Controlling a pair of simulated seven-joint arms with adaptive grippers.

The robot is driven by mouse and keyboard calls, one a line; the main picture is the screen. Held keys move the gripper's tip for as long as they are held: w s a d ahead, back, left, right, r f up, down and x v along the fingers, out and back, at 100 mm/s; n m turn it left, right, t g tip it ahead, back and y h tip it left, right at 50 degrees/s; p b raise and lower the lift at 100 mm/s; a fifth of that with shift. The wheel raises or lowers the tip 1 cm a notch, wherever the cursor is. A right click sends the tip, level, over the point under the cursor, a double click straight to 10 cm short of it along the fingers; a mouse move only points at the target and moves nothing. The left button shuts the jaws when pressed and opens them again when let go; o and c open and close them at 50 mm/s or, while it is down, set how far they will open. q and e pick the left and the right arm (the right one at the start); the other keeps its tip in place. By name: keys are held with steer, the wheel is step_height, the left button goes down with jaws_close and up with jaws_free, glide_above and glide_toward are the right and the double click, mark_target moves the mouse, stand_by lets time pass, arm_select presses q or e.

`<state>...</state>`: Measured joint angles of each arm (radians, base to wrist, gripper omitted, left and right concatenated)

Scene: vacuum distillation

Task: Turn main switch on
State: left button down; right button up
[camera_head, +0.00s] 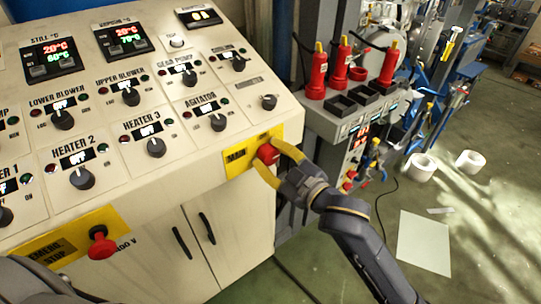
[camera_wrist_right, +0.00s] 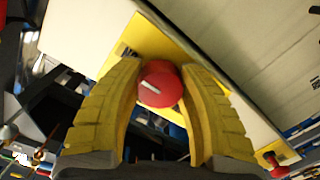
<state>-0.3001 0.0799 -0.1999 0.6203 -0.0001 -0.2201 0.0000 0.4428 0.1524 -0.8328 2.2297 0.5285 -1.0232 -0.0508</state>
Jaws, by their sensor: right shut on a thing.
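The main switch (camera_head: 267,153) is a red knob on a yellow plate marked MAIN, at the right end of the white control panel's front edge. In the right wrist view the red knob (camera_wrist_right: 160,84) has a white mark and sits between two yellow fingers. My right gripper (camera_head: 272,162) reaches it from the right and is shut on the knob, one finger on each side. In the head view the fingers partly cover the knob and plate. A dark arm part shows at the lower left corner, but my left gripper is not in view.
A red emergency stop button (camera_head: 102,243) on a yellow plate is at the panel's lower left. Several dark knobs and displays cover the panel (camera_head: 190,140). A grey unit with red bottles (camera_head: 318,72) stands right. White paper (camera_head: 424,243) lies on the open floor.

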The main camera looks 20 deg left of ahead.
steer(key=shift+w, duration=0.1)
steer(key=o, duration=1.3)
steer(key=shift+c, duration=0.2)
steer(key=shift+d, duration=0.15)
steer(key=v, duration=0.7)
steer(key=shift+s+r, duration=0.15)
steer(key=shift+s, duration=0.1)
